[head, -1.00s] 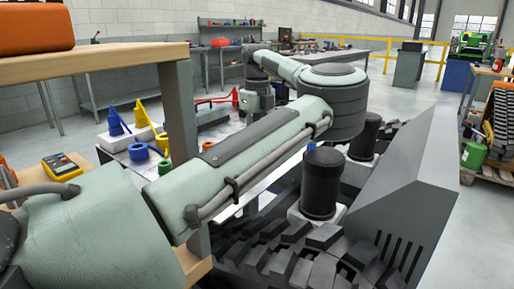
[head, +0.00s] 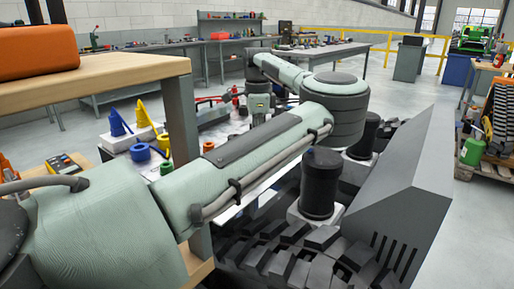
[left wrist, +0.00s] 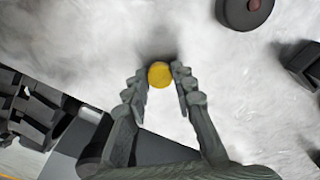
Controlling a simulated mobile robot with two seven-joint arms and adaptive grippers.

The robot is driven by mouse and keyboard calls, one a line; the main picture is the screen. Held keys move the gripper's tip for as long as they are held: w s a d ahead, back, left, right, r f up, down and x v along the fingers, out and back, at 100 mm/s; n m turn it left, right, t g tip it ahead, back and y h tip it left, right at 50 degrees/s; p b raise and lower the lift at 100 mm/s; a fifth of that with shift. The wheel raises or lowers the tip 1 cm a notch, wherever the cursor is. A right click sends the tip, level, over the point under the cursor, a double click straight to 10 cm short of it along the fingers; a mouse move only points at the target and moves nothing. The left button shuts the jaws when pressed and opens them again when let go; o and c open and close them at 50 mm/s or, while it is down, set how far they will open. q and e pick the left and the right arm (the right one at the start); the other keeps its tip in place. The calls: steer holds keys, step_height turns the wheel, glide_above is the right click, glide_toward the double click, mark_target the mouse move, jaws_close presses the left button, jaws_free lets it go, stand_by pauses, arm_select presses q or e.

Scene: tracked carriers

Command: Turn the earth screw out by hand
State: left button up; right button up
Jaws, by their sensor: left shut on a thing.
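A small round yellow thing, seemingly the earth screw (left wrist: 159,78), sits on a pale grey surface in the left wrist view. My left gripper (left wrist: 160,70) has its two fingertips closed on either side of it, shut on it. In the head view my left arm reaches from the lower left toward the middle back. My right gripper is in neither view.
A dark round knob with a reddish centre (left wrist: 247,10) and a dark block (left wrist: 302,62) lie beside the gripper. A tracked carrier with a slanted grey panel (head: 405,190) fills the right. A wooden-topped shelf (head: 130,82) with an orange case (head: 40,50) stands at near left.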

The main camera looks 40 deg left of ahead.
arm_select(q)
steer(key=n, duration=0.3)
steer(key=shift+n, duration=0.3)
steer(key=n, duration=0.4)
steer(key=shift+p, duration=0.35)
steer(key=shift+n, duration=0.4)
steer(key=n, duration=0.5)
steer(key=shift+p, duration=0.3)
steer(key=n, duration=0.4)
steer(key=o, duration=0.9)
steer(key=shift+o, duration=0.2)
